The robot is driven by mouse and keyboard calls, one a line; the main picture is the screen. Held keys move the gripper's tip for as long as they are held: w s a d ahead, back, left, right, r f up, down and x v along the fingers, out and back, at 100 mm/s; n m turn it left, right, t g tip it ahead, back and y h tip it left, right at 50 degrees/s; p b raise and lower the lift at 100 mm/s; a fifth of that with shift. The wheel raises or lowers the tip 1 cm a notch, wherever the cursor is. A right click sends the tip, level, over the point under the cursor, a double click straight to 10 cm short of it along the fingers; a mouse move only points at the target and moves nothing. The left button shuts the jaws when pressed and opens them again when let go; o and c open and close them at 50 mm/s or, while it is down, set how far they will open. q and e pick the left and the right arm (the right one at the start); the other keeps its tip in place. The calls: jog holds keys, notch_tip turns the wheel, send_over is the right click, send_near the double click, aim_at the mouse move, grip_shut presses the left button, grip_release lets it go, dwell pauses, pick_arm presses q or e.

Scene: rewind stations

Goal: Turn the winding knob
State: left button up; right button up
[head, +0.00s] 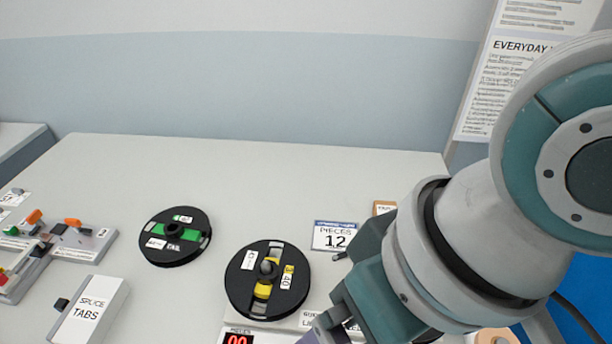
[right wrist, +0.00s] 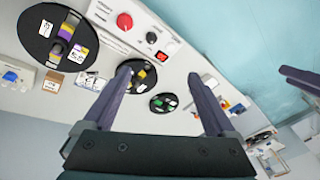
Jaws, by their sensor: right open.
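A black reel with a yellow core (head: 290,297) lies on the table in the head view, with a dark round knob (head: 268,266) at its centre. The same reel (right wrist: 151,82) shows in the right wrist view, partly behind a finger. A control panel (right wrist: 146,19) there carries a red round knob (right wrist: 124,20) and a smaller black knob (right wrist: 151,37). I cannot tell which knob is the winding one. My right gripper (right wrist: 159,76) is open and empty, its fingers apart above the table. A dark purple bar (right wrist: 302,78) at the right edge may be my left gripper.
A green-cored reel (head: 150,250) lies further left. A larger reel (right wrist: 33,33) with purple and yellow shows in the right wrist view. A splice tabs box (head: 92,312), a splicing block (head: 80,243) and a PIECES 12 card (head: 335,236) stand about.

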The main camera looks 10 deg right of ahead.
jog(key=w+d+f+h+b, duration=0.1)
jog(key=w+f+b, duration=0.1)
jog(key=f+b, duration=0.5)
jog(key=w+d+f+g+h+b, duration=0.1)
jog(key=f+b, duration=0.6)
jog(key=f, duration=0.6)
jog(key=w+d+f+h+b, duration=0.1)
jog(key=w+f+b, duration=0.1)
jog(key=f+b, duration=0.6)
jog(key=shift+w+f+m+g, duration=0.15)
jog(key=shift+f, duration=0.55)
jog(key=shift+w+f+m+g, duration=0.15)
jog(key=shift+f, duration=0.55)
pick_arm(q)
notch_tip(320, 180, down, 26)
jog(key=shift+r, duration=0.25)
